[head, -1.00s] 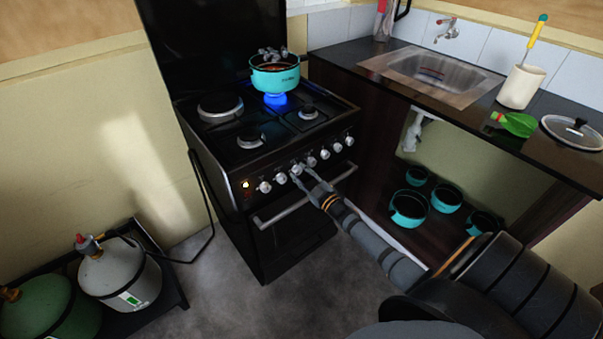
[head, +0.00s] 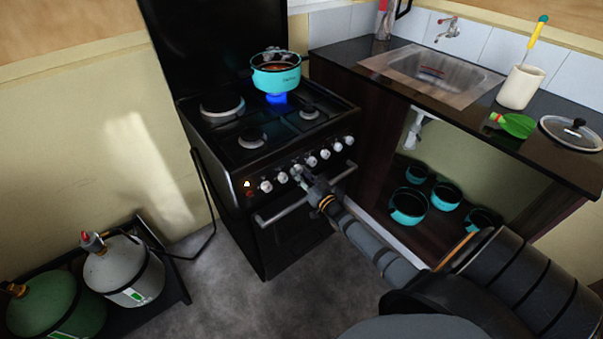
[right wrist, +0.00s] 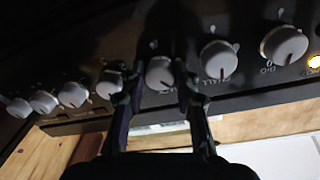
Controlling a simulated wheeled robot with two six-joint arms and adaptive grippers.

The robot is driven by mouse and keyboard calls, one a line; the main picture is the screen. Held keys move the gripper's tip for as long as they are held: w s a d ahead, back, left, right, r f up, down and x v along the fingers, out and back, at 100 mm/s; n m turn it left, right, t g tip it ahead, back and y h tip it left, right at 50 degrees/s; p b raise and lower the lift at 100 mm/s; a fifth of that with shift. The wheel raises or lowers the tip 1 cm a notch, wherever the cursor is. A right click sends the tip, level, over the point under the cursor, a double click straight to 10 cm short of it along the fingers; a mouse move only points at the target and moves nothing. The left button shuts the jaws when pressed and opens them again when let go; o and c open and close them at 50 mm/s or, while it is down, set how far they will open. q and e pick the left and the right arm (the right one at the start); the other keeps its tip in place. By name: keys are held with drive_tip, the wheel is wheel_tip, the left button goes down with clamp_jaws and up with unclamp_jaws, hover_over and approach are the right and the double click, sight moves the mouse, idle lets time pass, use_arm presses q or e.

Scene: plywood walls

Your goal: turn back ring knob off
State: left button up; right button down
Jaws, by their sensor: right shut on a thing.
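The black stove (head: 300,235) has a row of several white knobs along its front panel. My right gripper (head: 300,177) is at the third knob (head: 296,169) from the left. In the right wrist view, that knob (right wrist: 159,72) sits between the two fingertips (right wrist: 160,88), and the gripper is shut on it. The knob's markings are too small to read in the head view. My left gripper is not in view.
A handle bar (head: 285,210) runs across the oven front below the knobs. The worktop with a sink (head: 430,75) is at the right, with turquoise pots (head: 408,206) on the shelf beneath. Gas bottles (head: 123,270) stand at the lower left. The floor before the stove is clear.

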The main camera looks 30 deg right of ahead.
drive_tip(key=m, duration=0.3)
drive_tip(key=shift+m, duration=0.4)
drive_tip(key=shift+a+m+g+p, duration=0.1)
drive_tip(key=shift+m+g+p, duration=0.25)
drive_tip(key=shift+m, duration=1.45)
drive_tip(key=c, duration=1)
unclamp_jaws()
drive_tip(key=s, duration=1.2)
